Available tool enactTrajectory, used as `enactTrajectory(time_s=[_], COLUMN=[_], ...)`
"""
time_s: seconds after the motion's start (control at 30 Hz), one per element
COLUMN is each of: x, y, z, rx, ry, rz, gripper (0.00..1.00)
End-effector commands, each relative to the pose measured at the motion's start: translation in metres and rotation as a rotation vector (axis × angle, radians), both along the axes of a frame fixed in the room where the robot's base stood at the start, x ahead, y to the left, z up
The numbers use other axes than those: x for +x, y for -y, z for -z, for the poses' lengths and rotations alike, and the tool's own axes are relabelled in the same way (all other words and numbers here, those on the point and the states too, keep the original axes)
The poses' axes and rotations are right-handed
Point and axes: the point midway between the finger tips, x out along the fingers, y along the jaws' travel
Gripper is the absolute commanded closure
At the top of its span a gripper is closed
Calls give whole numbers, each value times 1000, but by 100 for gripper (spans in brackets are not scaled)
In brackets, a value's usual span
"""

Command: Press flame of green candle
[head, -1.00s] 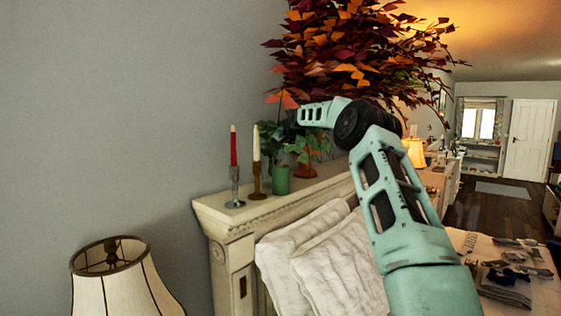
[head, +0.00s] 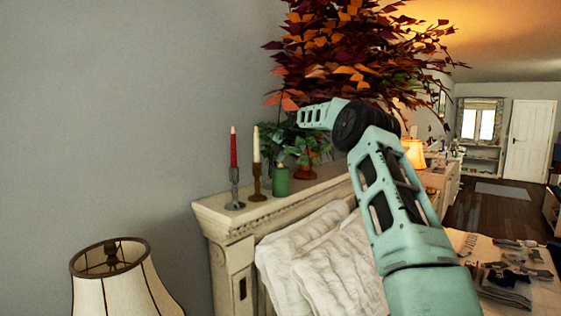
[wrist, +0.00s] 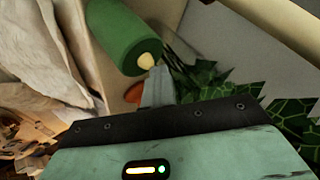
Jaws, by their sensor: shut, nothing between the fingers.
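The green candle (head: 281,181) stands on the cream ledge above the bed, right of two taller candles. In the wrist view the green candle (wrist: 124,38) shows from above, with its pale yellow flame (wrist: 148,61) at the near end. My gripper (wrist: 159,74) is shut and empty, its fingertips right beside the flame. I cannot tell whether they touch it. In the head view my gripper is mostly lost against the dark leaves above the candle.
A red candle (head: 234,150) and a white candle (head: 256,147) stand close on the left. Leafy green plants (head: 303,140) crowd the right side. Large autumn-coloured foliage (head: 335,50) hangs above my arm. White pillows (head: 330,260) lie below the ledge (head: 300,193).

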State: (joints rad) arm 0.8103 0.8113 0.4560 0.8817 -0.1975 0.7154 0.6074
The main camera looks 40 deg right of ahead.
Motion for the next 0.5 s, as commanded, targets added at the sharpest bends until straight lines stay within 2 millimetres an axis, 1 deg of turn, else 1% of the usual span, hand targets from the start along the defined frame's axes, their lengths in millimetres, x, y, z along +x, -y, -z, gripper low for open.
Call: enactTrajectory(time_s=[0.03,0.27,0.37,0.5], x=[0,0,0,0], y=[0,0,0,0], z=[4,1,-7,-22], rx=[3,2,1,0], ry=[-6,-4,-4,-2], rz=[-1,-1,0,0], gripper=[100,100,100,100])
